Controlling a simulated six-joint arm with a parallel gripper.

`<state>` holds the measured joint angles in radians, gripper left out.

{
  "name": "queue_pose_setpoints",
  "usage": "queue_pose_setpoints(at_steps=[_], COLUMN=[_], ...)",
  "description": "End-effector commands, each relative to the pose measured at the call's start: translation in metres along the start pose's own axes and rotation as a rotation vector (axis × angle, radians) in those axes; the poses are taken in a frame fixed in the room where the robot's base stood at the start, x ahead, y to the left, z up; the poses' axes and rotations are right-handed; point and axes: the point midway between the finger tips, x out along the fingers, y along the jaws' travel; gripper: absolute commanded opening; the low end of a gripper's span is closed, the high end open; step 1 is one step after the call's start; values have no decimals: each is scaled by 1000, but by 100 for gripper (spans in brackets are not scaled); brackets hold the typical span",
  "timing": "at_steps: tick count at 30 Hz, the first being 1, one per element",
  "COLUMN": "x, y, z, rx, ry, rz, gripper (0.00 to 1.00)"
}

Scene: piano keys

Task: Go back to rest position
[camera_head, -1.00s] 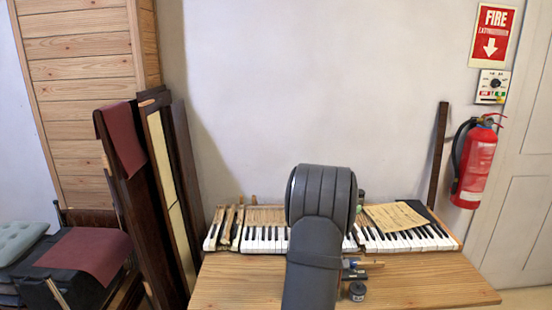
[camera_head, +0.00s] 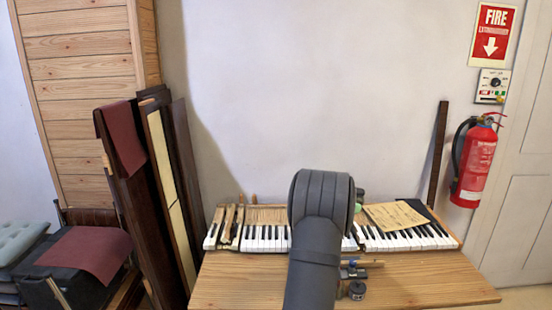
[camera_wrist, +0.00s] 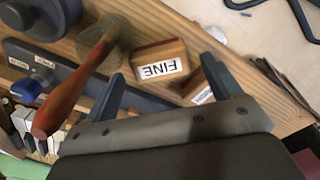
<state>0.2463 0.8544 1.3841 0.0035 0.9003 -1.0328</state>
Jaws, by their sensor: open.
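My gripper (camera_wrist: 162,70) shows in the wrist view with its two fingers spread apart and nothing held between them. It is over the wooden table (camera_wrist: 240,45). A wooden block labelled FINE (camera_wrist: 160,72) appears between the fingertips in the picture, and a second labelled block (camera_wrist: 205,88) is partly hidden by the right finger. A tool with a reddish wooden handle (camera_wrist: 72,95) lies to the left. In the head view my arm hides the gripper and the middle of the piano keyboard (camera_head: 262,240).
In the head view, a brown sheet (camera_head: 396,215) lies on the right-hand keys. Dark panels (camera_head: 150,190) lean at left, and a fire extinguisher (camera_head: 475,165) hangs at right. The table's front right is clear.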

Motion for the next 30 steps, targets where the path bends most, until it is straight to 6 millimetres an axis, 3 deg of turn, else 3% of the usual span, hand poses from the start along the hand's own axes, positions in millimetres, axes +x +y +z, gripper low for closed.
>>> queue_pose_setpoints(at_steps=[23,30], x=[-158,-136], y=[0,21], z=[-1,-33], rx=[0,-1], ry=[1,-2], rz=[1,-2], gripper=[83,83])
